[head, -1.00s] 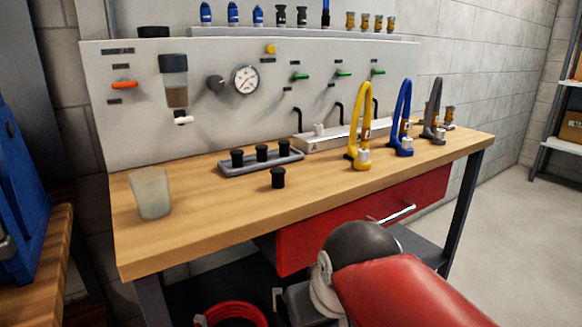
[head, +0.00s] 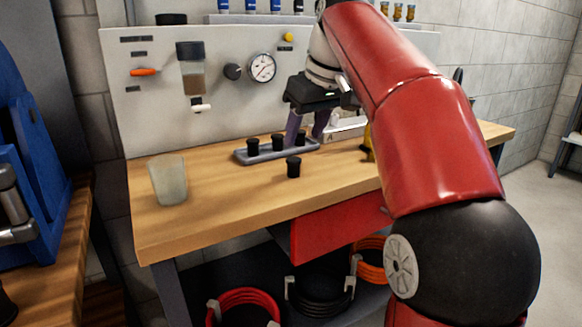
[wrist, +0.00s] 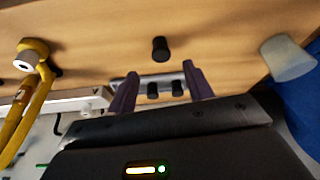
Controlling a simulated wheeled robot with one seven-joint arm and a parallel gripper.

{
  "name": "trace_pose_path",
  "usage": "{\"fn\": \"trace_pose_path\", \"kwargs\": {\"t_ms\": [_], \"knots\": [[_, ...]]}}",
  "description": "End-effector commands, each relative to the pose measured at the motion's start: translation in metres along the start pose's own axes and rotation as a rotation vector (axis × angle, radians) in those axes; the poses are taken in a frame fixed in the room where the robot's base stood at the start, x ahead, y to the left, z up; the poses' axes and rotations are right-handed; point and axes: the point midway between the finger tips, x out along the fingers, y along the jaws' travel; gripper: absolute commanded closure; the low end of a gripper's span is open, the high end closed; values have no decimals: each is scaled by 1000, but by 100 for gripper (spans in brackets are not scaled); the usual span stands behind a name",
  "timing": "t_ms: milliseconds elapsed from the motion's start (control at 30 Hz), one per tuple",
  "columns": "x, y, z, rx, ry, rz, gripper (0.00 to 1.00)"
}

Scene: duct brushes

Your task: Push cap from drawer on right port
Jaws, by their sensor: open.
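My gripper (head: 307,132) is open and empty, above the back right end of the grey tray (head: 243,158). Several black caps are in view: three stand in the tray, such as the left one (head: 253,146), and a loose cap (head: 293,168) stands on the bench in front of it. In the wrist view the loose cap (wrist: 160,48) appears beyond my fingertips (wrist: 160,76), with two tray caps between the fingers. The pale port block (head: 350,128) is partly hidden by my arm.
A frosted cup (head: 168,182) stands at the bench's left end. A panel (head: 130,100) with a gauge (head: 262,67) rises behind. Coiled hoses (head: 243,305) lie below the bench. The front left benchtop is clear.

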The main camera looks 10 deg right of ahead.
Motion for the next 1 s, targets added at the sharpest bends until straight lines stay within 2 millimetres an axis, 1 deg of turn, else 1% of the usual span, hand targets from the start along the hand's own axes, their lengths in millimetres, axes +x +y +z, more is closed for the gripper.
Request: {"fn": "trace_pose_path", "kwargs": {"t_ms": [100,433,700,1000], "knots": [[-2,4,-3,-8,3,-7,49],[-1,4,-3,-9,3,-7,49],[24,3,-2,-9,2,-7,49],[26,3,-2,-9,3,-7,49]]}}
